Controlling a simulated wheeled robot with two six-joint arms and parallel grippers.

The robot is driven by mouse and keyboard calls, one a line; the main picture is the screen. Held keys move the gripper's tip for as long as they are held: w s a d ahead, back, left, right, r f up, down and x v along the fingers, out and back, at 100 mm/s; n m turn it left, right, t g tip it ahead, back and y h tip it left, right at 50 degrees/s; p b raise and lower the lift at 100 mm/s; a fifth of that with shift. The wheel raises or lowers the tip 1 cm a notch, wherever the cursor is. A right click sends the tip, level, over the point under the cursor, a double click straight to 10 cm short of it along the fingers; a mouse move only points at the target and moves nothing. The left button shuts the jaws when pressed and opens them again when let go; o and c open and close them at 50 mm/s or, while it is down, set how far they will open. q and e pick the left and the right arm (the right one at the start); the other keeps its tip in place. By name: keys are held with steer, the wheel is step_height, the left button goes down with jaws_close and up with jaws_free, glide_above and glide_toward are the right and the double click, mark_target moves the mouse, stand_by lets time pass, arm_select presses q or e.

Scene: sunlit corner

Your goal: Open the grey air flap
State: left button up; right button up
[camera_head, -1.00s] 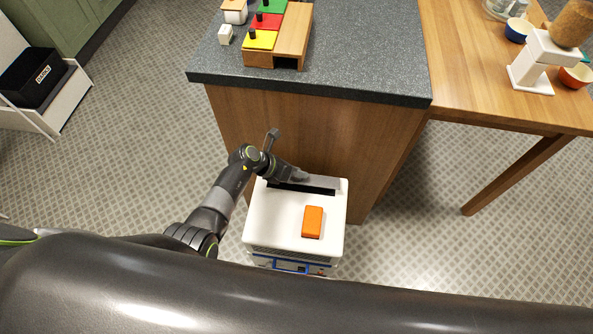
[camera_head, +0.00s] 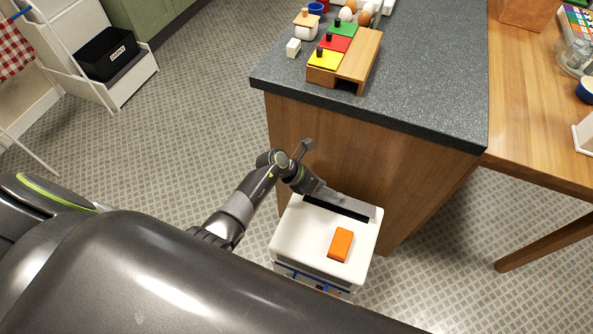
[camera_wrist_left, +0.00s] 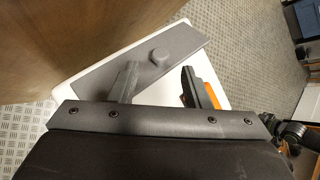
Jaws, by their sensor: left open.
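The white box-shaped unit (camera_head: 305,235) stands on the floor against the wooden side of the counter. Its grey air flap (camera_head: 352,204) runs along the far edge of the top, with a dark slot showing in front of it, so the flap looks raised. In the left wrist view the flap (camera_wrist_left: 118,72) is a long grey plate with a faceted knob (camera_wrist_left: 159,56). My left gripper (camera_head: 320,191) is at the flap's left end. Its fingers (camera_wrist_left: 160,76) are apart with nothing between them; contact with the flap cannot be told. My right gripper is not in view.
An orange block (camera_head: 341,244) lies on the unit's top. The dark grey countertop (camera_head: 430,85) overhangs behind, carrying a wooden piece with coloured tiles (camera_head: 360,56). A wooden table (camera_head: 530,130) is at the right. The tiled floor (camera_head: 190,125) at the left is mostly clear.

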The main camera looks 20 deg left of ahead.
arm_select(q)
steer(key=v, duration=1.2)
steer(key=shift+s, duration=0.15)
steer(key=shift+r, duration=0.1)
